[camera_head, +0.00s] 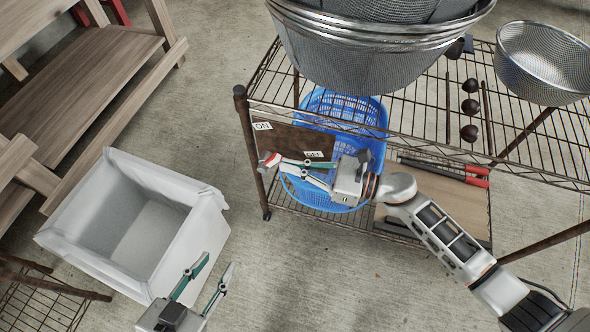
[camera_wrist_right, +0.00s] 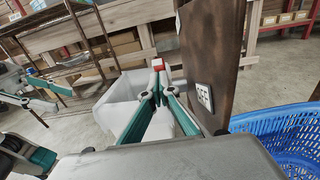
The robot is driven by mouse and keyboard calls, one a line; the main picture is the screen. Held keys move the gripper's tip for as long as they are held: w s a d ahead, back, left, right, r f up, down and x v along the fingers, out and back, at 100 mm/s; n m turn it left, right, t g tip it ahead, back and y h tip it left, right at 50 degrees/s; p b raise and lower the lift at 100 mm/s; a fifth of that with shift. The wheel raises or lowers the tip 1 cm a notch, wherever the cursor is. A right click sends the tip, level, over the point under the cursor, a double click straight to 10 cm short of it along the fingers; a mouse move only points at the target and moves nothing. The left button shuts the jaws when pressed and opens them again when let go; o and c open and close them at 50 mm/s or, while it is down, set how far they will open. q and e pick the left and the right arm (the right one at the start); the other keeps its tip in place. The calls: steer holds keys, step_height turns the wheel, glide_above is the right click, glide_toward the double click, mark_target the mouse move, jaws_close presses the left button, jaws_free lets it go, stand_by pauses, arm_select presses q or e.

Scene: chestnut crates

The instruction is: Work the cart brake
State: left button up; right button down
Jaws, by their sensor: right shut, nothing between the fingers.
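The brake panel is a brown board (camera_head: 285,136) on the left end of the wire cart. It bears an ON label (camera_head: 262,126) at its upper left and an OFF label (camera_head: 314,154) at its lower right. A pale lever with a red end (camera_head: 269,160) is by the board's lower left; its red end also shows in the right wrist view (camera_wrist_right: 157,63). My right gripper (camera_head: 276,161) is shut and empty, its fingertips close to the red end; I cannot tell whether they touch. My left gripper (camera_head: 217,264) is open and empty beside the white bin.
A white bin (camera_head: 207,196) stands on the floor left of the cart. A blue basket (camera_head: 345,192) sits on the cart's lower shelf. Metal mesh bowls (camera_head: 385,65) stand on its top wire shelf (camera_head: 420,125). Wooden shelving (camera_head: 110,70) is at the upper left.

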steer(key=shift+w+a+r, duration=0.15)
steer(key=shift+a+r, duration=0.35)
steer(key=shift+r, duration=0.1)
arm_select(q)
steer(key=shift+d, duration=0.1)
stand_by(0.3)
